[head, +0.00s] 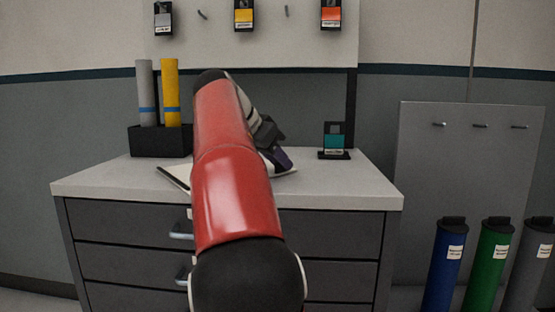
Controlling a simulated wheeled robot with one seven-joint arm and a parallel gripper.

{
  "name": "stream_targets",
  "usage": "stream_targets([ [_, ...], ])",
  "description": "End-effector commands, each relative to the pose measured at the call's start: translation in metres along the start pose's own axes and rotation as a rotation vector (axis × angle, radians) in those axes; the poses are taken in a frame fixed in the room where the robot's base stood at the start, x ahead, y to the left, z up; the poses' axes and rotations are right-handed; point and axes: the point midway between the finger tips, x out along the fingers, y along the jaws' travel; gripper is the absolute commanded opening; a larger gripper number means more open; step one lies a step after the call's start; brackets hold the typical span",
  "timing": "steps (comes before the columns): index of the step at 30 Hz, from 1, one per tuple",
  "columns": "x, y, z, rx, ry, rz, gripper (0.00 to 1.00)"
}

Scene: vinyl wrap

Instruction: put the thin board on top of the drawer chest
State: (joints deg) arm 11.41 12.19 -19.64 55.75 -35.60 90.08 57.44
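The drawer chest (340,190) stands in front of me, with a pale top and dark grey drawers. A thin pale board with a dark edge (174,177) shows at the left of my arm, over the chest's top. A pale corner also shows at the right, by my gripper. Most of the board is hidden behind my red arm, and I cannot tell whether it lies flat or is held slightly up. My gripper (277,160) is low over the chest top, at the board. Its fingers are mostly hidden, so I cannot see whether they are open or shut.
A black box (160,141) with grey and yellow rolls stands at the chest's back left. A small stand with a teal sample (334,138) is at the back right. The top's right front is clear. Blue, green and grey tubes (495,262) stand right of the chest.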

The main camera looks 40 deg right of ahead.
Motion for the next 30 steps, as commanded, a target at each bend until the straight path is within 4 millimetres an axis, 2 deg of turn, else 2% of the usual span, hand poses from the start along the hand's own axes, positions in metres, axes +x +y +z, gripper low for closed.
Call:
stream_targets([
  [10, -0.073, -0.001, -0.002, -0.001, 0.001, -0.005, 0.28],
  [15, -0.102, -0.001, -0.002, -0.001, 0.001, -0.004, 0.28],
  [21, -0.117, -0.001, 0.0, -0.001, 0.001, -0.002, 0.28],
  [30, -0.118, 0.0, 0.0, 0.0, 0.0, -0.001, 0.28],
])
